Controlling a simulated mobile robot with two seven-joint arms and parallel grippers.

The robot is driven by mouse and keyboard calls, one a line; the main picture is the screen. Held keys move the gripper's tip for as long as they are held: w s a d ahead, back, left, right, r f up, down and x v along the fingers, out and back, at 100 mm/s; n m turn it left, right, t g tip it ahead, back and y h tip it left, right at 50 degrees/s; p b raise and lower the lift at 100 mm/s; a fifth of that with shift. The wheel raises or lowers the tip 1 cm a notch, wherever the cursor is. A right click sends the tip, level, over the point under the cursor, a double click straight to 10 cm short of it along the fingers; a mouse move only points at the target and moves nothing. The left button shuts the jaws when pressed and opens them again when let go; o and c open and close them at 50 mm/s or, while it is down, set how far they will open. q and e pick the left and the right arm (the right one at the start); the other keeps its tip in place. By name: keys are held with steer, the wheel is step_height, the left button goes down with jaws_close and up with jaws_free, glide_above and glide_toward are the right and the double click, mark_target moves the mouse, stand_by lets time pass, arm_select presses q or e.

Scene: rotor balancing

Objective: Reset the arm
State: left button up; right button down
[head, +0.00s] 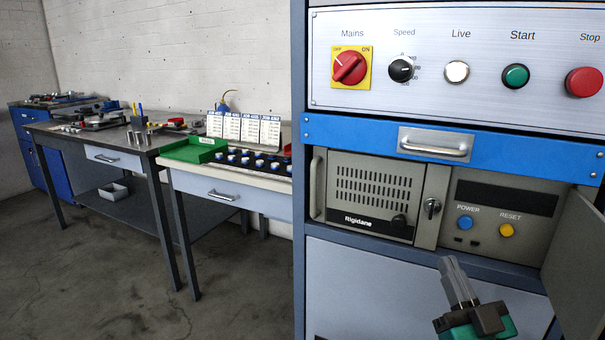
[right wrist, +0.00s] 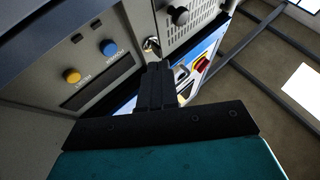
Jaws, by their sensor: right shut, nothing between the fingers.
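My right gripper (head: 453,270) is shut and empty, in front of the lower part of the cabinet in the head view. It is below and apart from the recessed unit with the blue POWER button (head: 465,223) and the yellow RESET button (head: 507,230). In the right wrist view the shut fingers (right wrist: 155,75) point towards the cabinet, with the blue button (right wrist: 108,47) and the yellow button (right wrist: 72,76) to their left. My left gripper is not in view.
An open door (head: 578,265) stands at the right of the unit. Above are a blue drawer (head: 350,135) with a handle and a control panel (head: 440,30) with a red mains switch (head: 348,67). Left are a workbench (head: 150,150) and a green tray (head: 193,150). The floor at left is free.

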steer(key=s+a+f+g, duration=0.4)
steer(key=f, duration=0.4)
steer(key=s+a+f+n+g+y, duration=0.1)
steer(key=s+a+f+g, duration=0.35)
steer(key=f, duration=0.35)
steer(key=s+a+f+g, duration=0.4)
steer(key=s+f, duration=0.1)
steer(key=f, duration=0.4)
arm_select(q)
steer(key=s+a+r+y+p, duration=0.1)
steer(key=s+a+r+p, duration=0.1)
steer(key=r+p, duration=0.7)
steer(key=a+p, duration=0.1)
steer(key=p, duration=0.5)
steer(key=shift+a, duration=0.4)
arm_select(e)
steer(key=s+d+r+h, duration=0.1)
steer(key=d+r, duration=0.2)
steer(key=r, duration=0.7)
steer(key=shift+s+r+g, duration=0.35)
steer(key=shift+r, duration=0.05)
steer(key=shift+d+f, duration=0.1)
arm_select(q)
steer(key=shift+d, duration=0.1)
arm_select(e)
steer(key=shift+d, duration=0.1)
